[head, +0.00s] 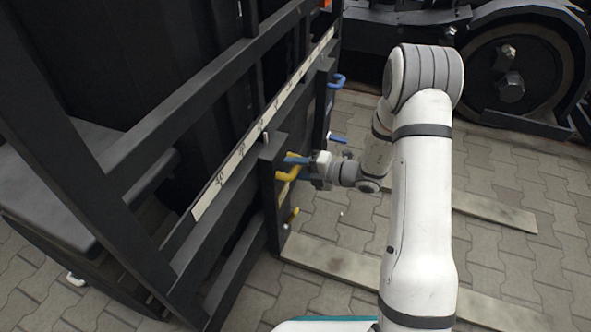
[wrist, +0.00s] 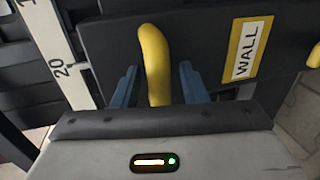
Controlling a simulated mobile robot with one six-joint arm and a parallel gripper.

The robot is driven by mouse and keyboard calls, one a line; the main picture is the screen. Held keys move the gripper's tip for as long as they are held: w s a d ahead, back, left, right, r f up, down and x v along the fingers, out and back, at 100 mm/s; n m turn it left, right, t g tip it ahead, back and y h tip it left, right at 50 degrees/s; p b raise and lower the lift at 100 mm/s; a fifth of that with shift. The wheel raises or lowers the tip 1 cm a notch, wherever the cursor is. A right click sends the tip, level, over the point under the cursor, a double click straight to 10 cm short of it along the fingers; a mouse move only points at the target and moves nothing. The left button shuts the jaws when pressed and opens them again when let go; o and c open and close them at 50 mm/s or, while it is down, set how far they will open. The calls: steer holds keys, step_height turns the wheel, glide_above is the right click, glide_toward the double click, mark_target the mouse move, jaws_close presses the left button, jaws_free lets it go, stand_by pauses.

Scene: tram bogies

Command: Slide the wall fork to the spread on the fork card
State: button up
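The wall fork (head: 271,196) is a dark upright plate on the carriage, with a yellow handle (head: 289,175) and a long tine (head: 335,262) low over the paving. In the wrist view its plate (wrist: 200,30) bears a yellow "WALL" label (wrist: 247,49). My gripper (head: 292,160) is at the upper yellow handle. In the wrist view the handle (wrist: 155,62) stands between the two blue fingers (wrist: 158,86), with a gap at each side, so the gripper is open around it. The white scale (head: 240,159) runs along the carriage; "20" shows in the wrist view. I see no fork card.
A second fork (head: 322,105) with blue handles (head: 337,82) stands farther along the carriage. Its tine (head: 495,210) lies to the right. Dark mast bars (head: 75,150) fill the left. A large wheel (head: 515,68) stands at the back right. Paving between the tines is clear.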

jaws_close()
stand_by(0.3)
stand_by(0.3)
